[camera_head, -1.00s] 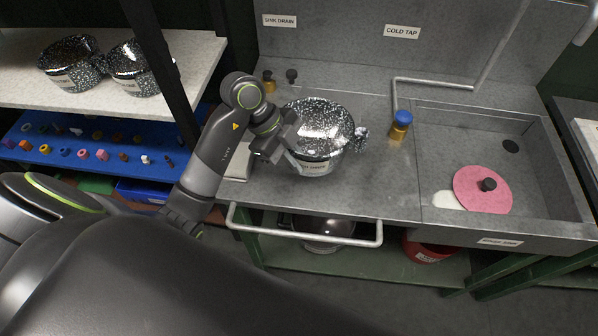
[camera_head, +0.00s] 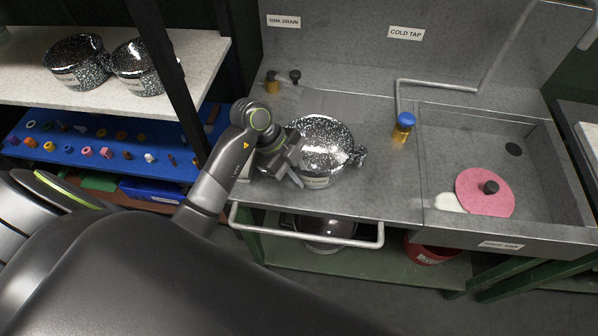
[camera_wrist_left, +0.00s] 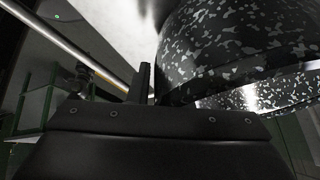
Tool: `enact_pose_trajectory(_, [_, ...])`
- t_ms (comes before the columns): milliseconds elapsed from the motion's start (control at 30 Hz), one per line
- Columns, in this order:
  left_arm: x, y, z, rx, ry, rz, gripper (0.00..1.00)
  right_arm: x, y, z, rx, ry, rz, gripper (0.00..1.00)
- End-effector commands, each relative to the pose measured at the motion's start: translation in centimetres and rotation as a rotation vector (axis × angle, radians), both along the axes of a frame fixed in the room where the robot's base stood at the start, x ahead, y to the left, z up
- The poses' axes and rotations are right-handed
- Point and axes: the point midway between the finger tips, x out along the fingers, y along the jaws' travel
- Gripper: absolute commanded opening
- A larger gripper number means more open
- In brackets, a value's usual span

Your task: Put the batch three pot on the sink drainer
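A black-and-white speckled pot (camera_head: 325,135) stands on the grey sink drainer (camera_head: 375,190), left of the basin. Its front label is too small to read. A handle sticks out on its right. My left gripper (camera_head: 294,166) is at the pot's left side, with its fingers apart. In the left wrist view the pot's speckled wall (camera_wrist_left: 235,45) fills the upper right, and one finger of my left gripper (camera_wrist_left: 146,82) stands beside it. The other finger is hard to make out there. My right gripper is not in view.
Two speckled pots (camera_head: 75,70) (camera_head: 138,75) stand on the left shelf. A blue-topped tap (camera_head: 402,127) is right of the pot. A pink disc (camera_head: 484,194) lies in the basin (camera_head: 540,190). A rail (camera_head: 300,239) runs along the drainer's front.

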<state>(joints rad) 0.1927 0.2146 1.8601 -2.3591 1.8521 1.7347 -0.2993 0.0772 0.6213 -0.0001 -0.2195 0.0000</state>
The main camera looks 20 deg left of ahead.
Motion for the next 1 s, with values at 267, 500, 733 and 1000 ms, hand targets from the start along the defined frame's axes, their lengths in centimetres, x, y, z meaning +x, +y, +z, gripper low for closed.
enact_pose_trajectory(267, [0.0,0.0,0.0,0.0,0.0,0.0,0.32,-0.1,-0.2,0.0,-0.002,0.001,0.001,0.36])
enact_pose_trajectory(500, [0.0,0.4,0.9,0.003,-0.003,-0.002,0.32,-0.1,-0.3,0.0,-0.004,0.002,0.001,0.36])
enact_pose_trajectory(733, [-0.2,2.5,4.3,0.006,-0.006,-0.002,0.32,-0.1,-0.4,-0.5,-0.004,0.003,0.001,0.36])
enact_pose_trajectory(1000, [-0.6,4.9,8.3,0.005,-0.003,0.0,0.32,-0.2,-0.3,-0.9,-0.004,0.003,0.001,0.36])
